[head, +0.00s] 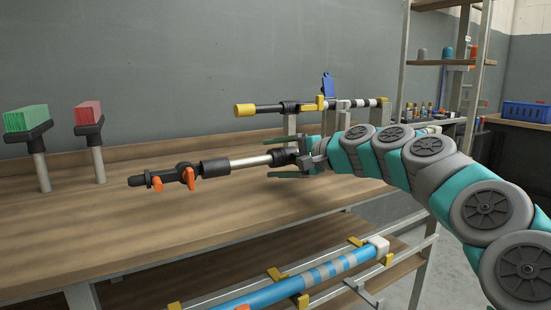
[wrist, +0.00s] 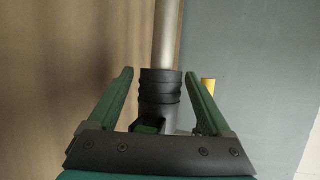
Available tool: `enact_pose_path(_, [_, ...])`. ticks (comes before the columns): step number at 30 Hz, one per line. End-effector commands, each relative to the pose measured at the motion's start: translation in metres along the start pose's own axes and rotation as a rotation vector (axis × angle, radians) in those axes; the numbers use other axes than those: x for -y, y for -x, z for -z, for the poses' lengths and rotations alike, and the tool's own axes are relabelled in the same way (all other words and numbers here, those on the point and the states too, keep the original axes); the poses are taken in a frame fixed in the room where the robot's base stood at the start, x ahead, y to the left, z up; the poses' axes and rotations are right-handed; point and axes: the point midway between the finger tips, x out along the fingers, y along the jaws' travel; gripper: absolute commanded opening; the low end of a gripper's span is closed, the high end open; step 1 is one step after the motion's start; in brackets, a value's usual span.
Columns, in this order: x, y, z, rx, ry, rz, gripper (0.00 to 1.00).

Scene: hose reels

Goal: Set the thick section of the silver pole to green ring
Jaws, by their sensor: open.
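The silver pole (head: 250,161) lies level above the workbench, with black sleeves on it and a black clamp with orange levers (head: 188,178) at its left end. My gripper (head: 278,157) is open at the pole's right end, one finger on each side of a black sleeve. In the wrist view, this ribbed black sleeve (wrist: 160,92) sits between the spread green fingers, with a visible gap on both sides. The silver tube (wrist: 167,35) runs on from it. A small green patch (wrist: 148,127) shows at the sleeve's base; I cannot tell what it is. No green ring is clearly visible.
A yellow-ended black pole (head: 270,108) rests on supports behind my gripper. A green block (head: 27,118) and a red block (head: 88,112) stand on posts at the left. A blue pole (head: 325,271) lies on a rack below. The bench front (head: 110,240) is clear.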

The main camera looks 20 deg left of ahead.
Motion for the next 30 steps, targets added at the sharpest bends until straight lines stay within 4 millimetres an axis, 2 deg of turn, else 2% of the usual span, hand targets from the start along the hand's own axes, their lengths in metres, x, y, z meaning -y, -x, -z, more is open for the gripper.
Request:
enact_pose_path(4, [-0.0002,0.0,-0.0002,0.001,0.0,0.0,0.82])
enact_pose_path(26, [-0.0009,-0.0001,-0.0005,0.002,0.0,-0.002,0.0])
enact_pose_path(30, [-0.0011,-0.0002,-0.0005,0.002,0.0,-0.002,0.0])
